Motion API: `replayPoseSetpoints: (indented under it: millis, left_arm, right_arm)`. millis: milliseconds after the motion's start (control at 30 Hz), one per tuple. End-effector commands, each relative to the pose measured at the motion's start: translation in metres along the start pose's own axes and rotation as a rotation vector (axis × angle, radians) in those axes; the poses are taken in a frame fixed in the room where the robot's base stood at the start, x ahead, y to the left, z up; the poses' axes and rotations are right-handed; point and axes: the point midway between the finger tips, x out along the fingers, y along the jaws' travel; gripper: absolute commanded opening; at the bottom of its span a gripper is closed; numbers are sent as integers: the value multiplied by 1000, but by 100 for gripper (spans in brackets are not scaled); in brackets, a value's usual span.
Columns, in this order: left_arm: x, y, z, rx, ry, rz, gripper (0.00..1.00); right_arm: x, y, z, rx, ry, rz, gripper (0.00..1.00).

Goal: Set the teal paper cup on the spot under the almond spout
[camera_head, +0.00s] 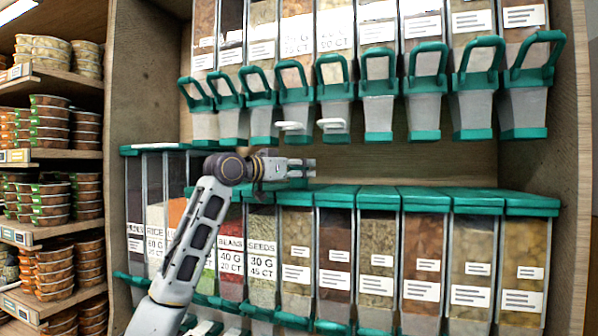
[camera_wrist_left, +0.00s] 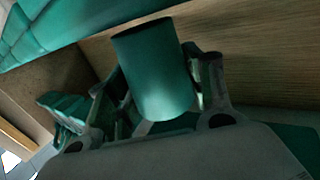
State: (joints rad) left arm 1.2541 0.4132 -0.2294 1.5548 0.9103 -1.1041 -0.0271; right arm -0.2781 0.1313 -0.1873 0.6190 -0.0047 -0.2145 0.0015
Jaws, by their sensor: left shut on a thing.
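The teal paper cup (camera_wrist_left: 155,68) stands tilted between the fingers of my left gripper (camera_wrist_left: 165,85) in the left wrist view. The fingers are on either side of it and the gripper is shut on it. In the head view my left gripper (camera_head: 300,168) is in the gap between the upper and lower dispenser rows, its fingers pointing right. A row of spouts with teal handles (camera_head: 333,80) hangs above the gripper. I cannot read which spout is the almond one. My right gripper is not in view.
The lower row of bins with teal lids (camera_head: 377,197) lies just below the gripper. Two white tabs (camera_head: 293,127) (camera_head: 332,126) stick out under upper spouts. A wooden side panel (camera_head: 145,90) stands left. Packed shelves (camera_head: 50,155) are beyond it. The gap right of the gripper is free.

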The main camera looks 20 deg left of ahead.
Motion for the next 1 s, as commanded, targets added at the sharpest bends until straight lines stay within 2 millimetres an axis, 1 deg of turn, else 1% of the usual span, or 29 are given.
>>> replayPoseSetpoints:
  millis: [67,267,567,600,733,1000]
  left_arm:
    - [0,0,3,0,0,0,43]
    - [0,0,3,0,1,0,43]
    - [0,0,7,0,1,0,43]
    - [0,0,6,0,1,0,57]
    - [0,0,6,0,1,0,74]
    - [0,0,6,0,1,0,74]
  right_arm:
    - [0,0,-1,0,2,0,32]
    - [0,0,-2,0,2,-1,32]
    - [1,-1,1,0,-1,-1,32]
    - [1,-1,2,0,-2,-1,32]
    - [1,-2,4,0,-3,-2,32]
    - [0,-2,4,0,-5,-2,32]
